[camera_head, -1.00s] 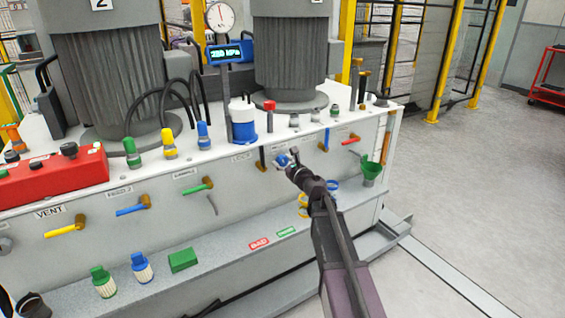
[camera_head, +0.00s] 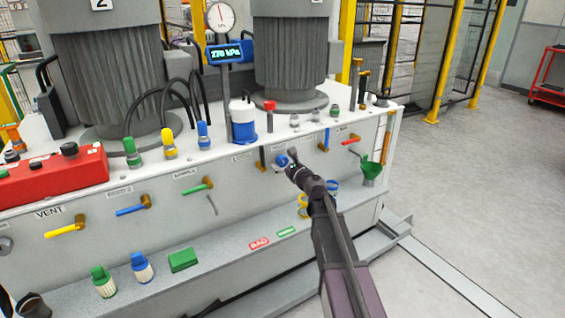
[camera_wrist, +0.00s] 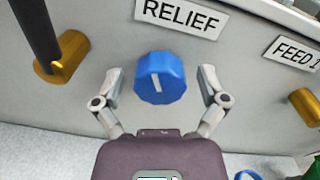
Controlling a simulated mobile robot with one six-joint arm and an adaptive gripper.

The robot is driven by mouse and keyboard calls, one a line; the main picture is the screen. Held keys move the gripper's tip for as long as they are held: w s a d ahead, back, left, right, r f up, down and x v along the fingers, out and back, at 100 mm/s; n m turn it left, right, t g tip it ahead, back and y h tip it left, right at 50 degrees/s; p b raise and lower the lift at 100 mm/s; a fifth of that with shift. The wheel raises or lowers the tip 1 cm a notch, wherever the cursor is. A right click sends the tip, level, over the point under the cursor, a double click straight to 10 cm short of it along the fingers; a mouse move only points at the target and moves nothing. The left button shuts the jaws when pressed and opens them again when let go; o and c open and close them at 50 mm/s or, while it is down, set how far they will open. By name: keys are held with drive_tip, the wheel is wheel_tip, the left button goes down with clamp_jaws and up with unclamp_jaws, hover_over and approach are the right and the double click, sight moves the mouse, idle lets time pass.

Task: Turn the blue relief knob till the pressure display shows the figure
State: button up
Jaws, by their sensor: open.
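The blue relief knob (camera_wrist: 160,78) sits on the white panel under a RELIEF label (camera_wrist: 178,16). Its white pointer mark is tilted slightly from upright, top to the left. My gripper (camera_wrist: 160,82) is open, with one finger on each side of the knob and a visible gap on both sides. In the head view, the knob (camera_head: 282,161) shows just beyond my gripper (camera_head: 290,167). The pressure display (camera_head: 226,53) is a blue box on a post and appears to read 270 kPa. A round dial gauge (camera_head: 220,17) stands above it.
A black lever with a brass hub (camera_wrist: 62,58) is left of the knob. A FEED 1 label (camera_wrist: 294,52) and a brass fitting (camera_wrist: 306,106) are to the right. A ledge (camera_head: 215,250) runs below the panel.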

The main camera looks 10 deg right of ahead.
drive_tip(key=shift+s, duration=0.2)
drive_tip(key=v, duration=1.1)
drive_tip(key=shift+s+d, duration=0.15)
drive_tip(key=shift+s, duration=0.2)
drive_tip(key=s+a+f+n+g, duration=0.9)
drive_tip(key=s+f+n+g, duration=0.15)
drive_tip(key=n, duration=0.65)
drive_tip(key=s+d+f+n+g+h, duration=0.3)
drive_tip(key=s+f+n+h, duration=0.1)
drive_tip(key=s+n, duration=0.2)
drive_tip(key=s+d+f+n+g+h, duration=0.25)
drive_tip(key=s+f+n, duration=0.2)
drive_tip(key=s, duration=0.25)
wheel_tip(320, 180, up, 38)
drive_tip(key=p, duration=3.7)
drive_tip(key=shift+w+g, duration=0.25)
drive_tip(key=shift+g, duration=0.05)
